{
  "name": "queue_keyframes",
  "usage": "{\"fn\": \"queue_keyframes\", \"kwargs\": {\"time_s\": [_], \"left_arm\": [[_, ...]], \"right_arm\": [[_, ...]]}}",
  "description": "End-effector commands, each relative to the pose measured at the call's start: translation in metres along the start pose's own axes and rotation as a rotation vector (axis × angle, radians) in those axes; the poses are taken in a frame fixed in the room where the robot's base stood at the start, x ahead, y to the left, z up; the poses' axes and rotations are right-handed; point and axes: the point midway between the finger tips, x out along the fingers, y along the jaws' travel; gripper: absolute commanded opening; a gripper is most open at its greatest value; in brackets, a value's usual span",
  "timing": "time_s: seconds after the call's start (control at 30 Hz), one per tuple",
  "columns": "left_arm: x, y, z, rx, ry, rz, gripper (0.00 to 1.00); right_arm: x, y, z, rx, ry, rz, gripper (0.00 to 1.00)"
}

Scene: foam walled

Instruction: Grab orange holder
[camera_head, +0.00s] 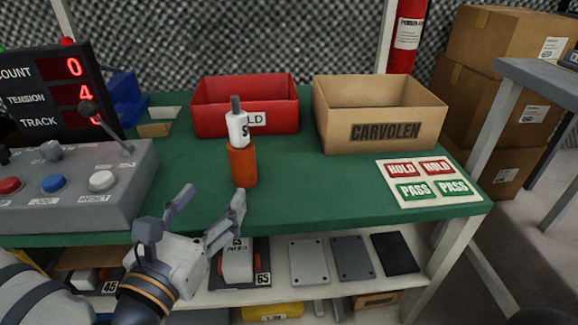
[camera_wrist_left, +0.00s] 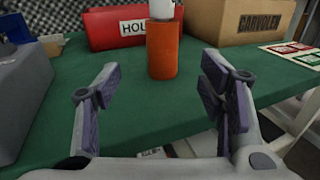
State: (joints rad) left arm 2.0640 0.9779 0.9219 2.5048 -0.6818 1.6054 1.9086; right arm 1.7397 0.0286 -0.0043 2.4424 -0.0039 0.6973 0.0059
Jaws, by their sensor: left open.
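The orange holder (camera_head: 242,166) stands upright on the green table (camera_head: 330,180), with a white bottle (camera_head: 237,128) with a grey tip standing in its top. My left gripper (camera_head: 212,205) is open and empty in front of the holder, near the table's front edge. In the left wrist view the holder (camera_wrist_left: 162,52) is ahead, beyond and between the spread fingers (camera_wrist_left: 165,92), and not touched by them. The bottle's top is cut off in that view. My right gripper is not in view.
A red bin (camera_head: 245,105) and a cardboard box marked CARVOLEN (camera_head: 380,130) stand behind the holder. A grey control box (camera_head: 75,185) with buttons is at the left. A HOLD/PASS label sheet (camera_head: 428,182) lies at the right. A lower shelf holds plates and boxes.

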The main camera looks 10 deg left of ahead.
Motion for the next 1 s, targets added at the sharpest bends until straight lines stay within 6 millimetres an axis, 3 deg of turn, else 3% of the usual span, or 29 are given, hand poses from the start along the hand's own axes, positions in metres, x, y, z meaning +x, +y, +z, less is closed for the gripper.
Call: {"fn": "queue_keyframes", "kwargs": {"time_s": [0.17, 0.27, 0.7, 0.93, 0.97, 1.0], "left_arm": [[0.029, 0.004, -0.005, -0.022, -0.018, 0.015, 0.64], [0.050, 0.004, 0.004, -0.019, -0.019, 0.014, 0.64], [0.119, -0.004, 0.003, -0.017, -0.014, 0.012, 0.64], [0.122, -0.004, 0.004, -0.018, -0.013, 0.011, 0.64], [0.122, -0.004, 0.004, -0.017, -0.013, 0.011, 0.61], [0.122, -0.004, 0.004, -0.017, -0.013, 0.011, 0.52]], "right_arm": [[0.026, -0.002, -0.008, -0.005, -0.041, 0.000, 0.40], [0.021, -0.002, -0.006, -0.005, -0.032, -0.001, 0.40], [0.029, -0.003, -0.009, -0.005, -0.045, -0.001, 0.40], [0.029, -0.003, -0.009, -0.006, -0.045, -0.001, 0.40], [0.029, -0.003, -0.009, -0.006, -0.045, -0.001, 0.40], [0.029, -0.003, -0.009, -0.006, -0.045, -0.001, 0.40]]}}
